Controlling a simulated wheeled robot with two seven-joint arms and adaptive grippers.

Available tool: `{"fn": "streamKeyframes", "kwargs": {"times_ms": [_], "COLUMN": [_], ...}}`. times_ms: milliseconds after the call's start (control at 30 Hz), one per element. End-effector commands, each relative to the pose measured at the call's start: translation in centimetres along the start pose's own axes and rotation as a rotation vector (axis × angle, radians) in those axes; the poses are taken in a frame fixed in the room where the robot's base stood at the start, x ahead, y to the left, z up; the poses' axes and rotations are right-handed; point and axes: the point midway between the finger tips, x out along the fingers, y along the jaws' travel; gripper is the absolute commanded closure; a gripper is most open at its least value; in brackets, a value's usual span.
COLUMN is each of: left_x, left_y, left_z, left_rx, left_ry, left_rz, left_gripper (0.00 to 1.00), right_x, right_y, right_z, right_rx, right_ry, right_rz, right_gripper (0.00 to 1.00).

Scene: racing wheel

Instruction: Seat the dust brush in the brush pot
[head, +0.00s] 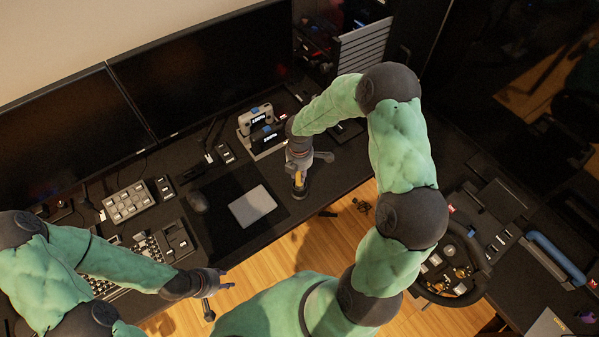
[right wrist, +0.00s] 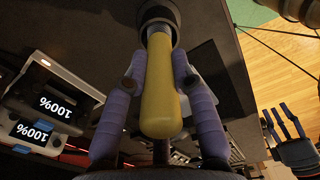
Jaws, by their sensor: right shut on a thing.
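The dust brush's yellow handle (right wrist: 160,95) lies between the fingers of my right gripper (right wrist: 158,80), which is shut on it. The handle also shows as a small yellow patch in the head view (head: 298,178). Its far end meets a dark round cup, the brush pot (right wrist: 172,14), which stands on the desk in the head view (head: 301,193). The handle's end appears to be inside the pot's rim; the bristles are hidden and I cannot tell how deep they sit. My left gripper (head: 220,300) is open and empty, low at the desk's front edge.
A device dock (head: 262,130) with lit displays stands behind my right gripper. A silver trackpad-like slab (head: 252,206) and a mouse (head: 197,201) lie to the left. Monitors line the back. A racing wheel (head: 450,270) is at right. Wooden floor shows in front.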

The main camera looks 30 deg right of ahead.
Motion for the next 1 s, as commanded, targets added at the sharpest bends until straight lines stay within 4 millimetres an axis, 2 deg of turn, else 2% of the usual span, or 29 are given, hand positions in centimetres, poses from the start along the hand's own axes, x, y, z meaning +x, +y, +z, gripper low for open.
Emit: {"fn": "streamKeyframes", "kwargs": {"times_ms": [700, 733, 800, 1000], "left_x": [1.1, 1.0, 1.0, 1.0], "left_y": [-0.4, -0.4, -0.3, -0.3], "left_z": [0.0, 0.0, 0.0, 0.0], "left_rx": [0.000, 0.000, 0.000, 0.000], "left_ry": [0.000, 0.000, 0.000, 0.000], "left_rz": [0.000, 0.000, 0.000, 0.000], "left_gripper": [0.60, 0.60, 0.60, 0.60], "right_x": [1.6, 1.6, 1.5, 1.5], "right_y": [0.0, 0.1, 0.0, 0.0], "right_z": [0.0, 0.0, 0.0, 0.0], "right_rx": [0.000, 0.000, 0.000, 0.000], "right_ry": [0.000, 0.000, 0.000, 0.000], "right_rz": [0.001, 0.001, 0.001, 0.001], "right_gripper": [1.00, 0.68, 0.48, 0.46]}}
